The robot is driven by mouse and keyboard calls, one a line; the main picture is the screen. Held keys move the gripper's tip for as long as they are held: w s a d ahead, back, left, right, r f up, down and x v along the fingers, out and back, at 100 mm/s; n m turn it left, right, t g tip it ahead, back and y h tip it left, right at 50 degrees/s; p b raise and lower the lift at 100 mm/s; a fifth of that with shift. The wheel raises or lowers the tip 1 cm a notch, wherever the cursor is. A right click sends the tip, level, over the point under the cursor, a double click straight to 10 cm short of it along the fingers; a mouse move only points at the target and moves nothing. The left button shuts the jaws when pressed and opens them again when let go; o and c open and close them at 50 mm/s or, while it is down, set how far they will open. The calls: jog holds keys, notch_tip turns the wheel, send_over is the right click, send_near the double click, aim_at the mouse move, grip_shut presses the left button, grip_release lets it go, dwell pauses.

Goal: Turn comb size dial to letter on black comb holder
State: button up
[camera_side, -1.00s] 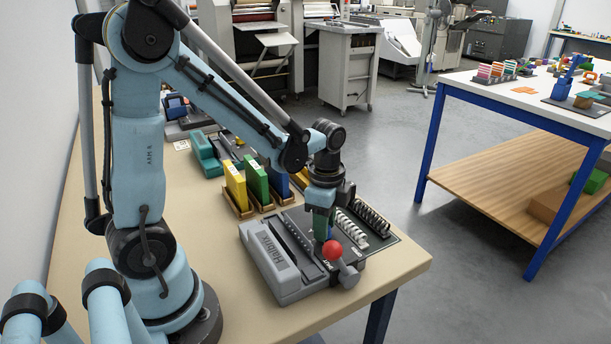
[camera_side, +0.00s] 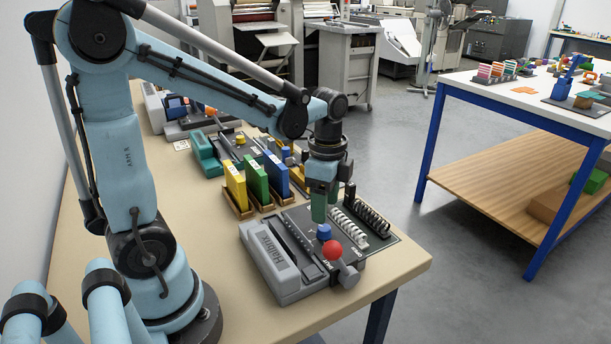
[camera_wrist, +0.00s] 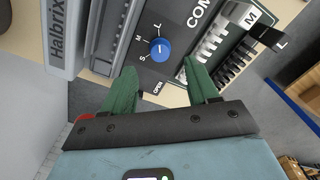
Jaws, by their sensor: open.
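The blue comb size dial (camera_side: 324,231) sits on the dark top of the grey Halbrix machine (camera_side: 275,262). In the wrist view the dial (camera_wrist: 160,49) is uncovered, with S, M and L around its rim. It has a small pale mark whose direction I cannot read surely. My gripper (camera_side: 320,219) is above the dial, its green fingers open and empty; they also show apart in the wrist view (camera_wrist: 160,68). The black comb holder (camera_wrist: 232,70) lies beside a white comb (camera_wrist: 208,50). An M plate (camera_wrist: 250,17) and an L tag (camera_wrist: 281,44) are at their ends.
A lever with a red knob (camera_side: 333,249) stands at the machine's front, close to the dial. Yellow, green and blue upright binders (camera_side: 257,183) stand behind the machine. The bench (camera_side: 395,267) is bare at the front right.

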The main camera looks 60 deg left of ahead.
aim_at(323, 235)
notch_tip(323, 235, up, 6)
jog(key=shift+r, duration=0.25)
dwell(0.4)
jog(key=s+d+f+n+t, duration=0.2)
jog(key=s+d+n+t, duration=0.1)
jog(key=n+t, duration=0.4)
jog(key=d+n, duration=0.1)
jog(key=n, duration=0.2)
jog(key=shift+s+d+n, duration=0.2)
jog(key=shift+d+n, duration=0.1)
jog(key=shift+d, duration=0.1)
